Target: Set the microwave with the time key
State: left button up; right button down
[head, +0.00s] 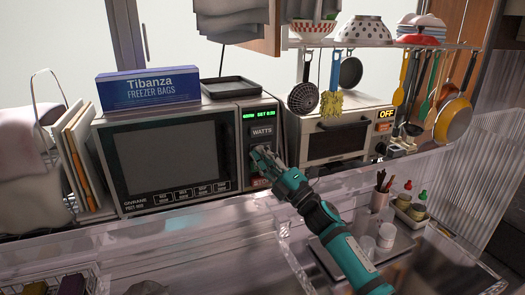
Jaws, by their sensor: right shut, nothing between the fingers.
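The microwave (165,158) stands on the counter left of centre, with its dark door facing me. Its control panel is on the right side, with a lit green display (259,115) at the top and a WATTS label below it. My right gripper (258,153) is shut and empty, with its fingertips at the panel below the WATTS label. It hides the keys there, so I cannot tell whether the tips touch one. A red key (260,183) shows partly below the gripper. My left gripper is not in view.
A blue freezer bag box (149,88) and a black tray (230,87) lie on the microwave. A toaster oven (345,138) marked OFF stands to the right. Utensils hang from the shelf above it. Jars and a clear-walled bin are in front, beside my right arm.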

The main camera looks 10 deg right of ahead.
jog(key=shift+w, duration=0.15)
dwell(0.3)
jog(key=shift+s+d+p, duration=0.2)
jog(key=shift+s+p, duration=0.4)
jog(key=shift+s, duration=0.65)
jog(key=shift+s+d+p, duration=0.25)
jog(key=shift+s+p, duration=0.2)
jog(key=shift+s, duration=0.8)
jog(key=shift+s+d+p, duration=0.25)
jog(key=shift+s+p, duration=0.2)
jog(key=shift+s, duration=0.8)
